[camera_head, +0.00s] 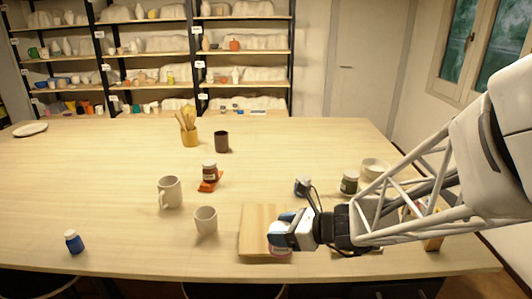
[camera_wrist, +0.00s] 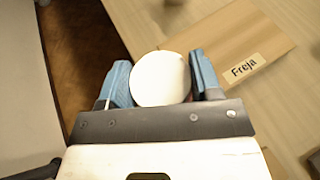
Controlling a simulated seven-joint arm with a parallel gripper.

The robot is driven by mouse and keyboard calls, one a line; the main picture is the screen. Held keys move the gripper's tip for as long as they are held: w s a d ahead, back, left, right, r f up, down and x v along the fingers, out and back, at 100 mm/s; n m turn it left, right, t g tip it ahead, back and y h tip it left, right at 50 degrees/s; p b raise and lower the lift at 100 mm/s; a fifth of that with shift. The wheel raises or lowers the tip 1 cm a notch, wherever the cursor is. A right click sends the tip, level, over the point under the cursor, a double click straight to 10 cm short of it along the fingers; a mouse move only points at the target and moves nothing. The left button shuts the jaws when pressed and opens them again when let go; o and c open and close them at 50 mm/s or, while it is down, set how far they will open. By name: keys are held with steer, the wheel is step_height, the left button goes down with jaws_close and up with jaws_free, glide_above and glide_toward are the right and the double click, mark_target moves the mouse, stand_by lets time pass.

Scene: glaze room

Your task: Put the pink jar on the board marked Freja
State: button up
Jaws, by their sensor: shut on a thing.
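The board marked Freja (camera_wrist: 210,45) is a pale wooden board with its label at its right part in the wrist view. In the head view the board (camera_head: 257,222) lies near the table's front edge. My gripper (camera_head: 281,240) is shut on the pink jar (camera_head: 281,253), of which only a sliver shows below the fingers. In the wrist view the jar's round white top (camera_wrist: 160,78) sits between the two blue fingers. The jar is at the board's near right corner in the head view. I cannot tell whether it touches the board.
A grey cup (camera_head: 206,220) and a mug (camera_head: 170,191) stand left of the board. A brown jar (camera_head: 209,171) stands on a red-orange piece. A blue jar (camera_head: 74,242) is at the front left. A dark-labelled jar (camera_head: 349,182) and a bowl (camera_head: 375,168) stand behind my arm.

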steer(key=w+a+f, duration=0.1)
steer(key=w+a, duration=0.3)
steer(key=w, duration=1)
steer(key=shift+f, duration=0.2)
steer(key=shift+f, duration=1.75)
steer(key=shift+f, duration=0.15)
steer(key=o, duration=1.2)
steer(key=shift+o, duration=0.2)
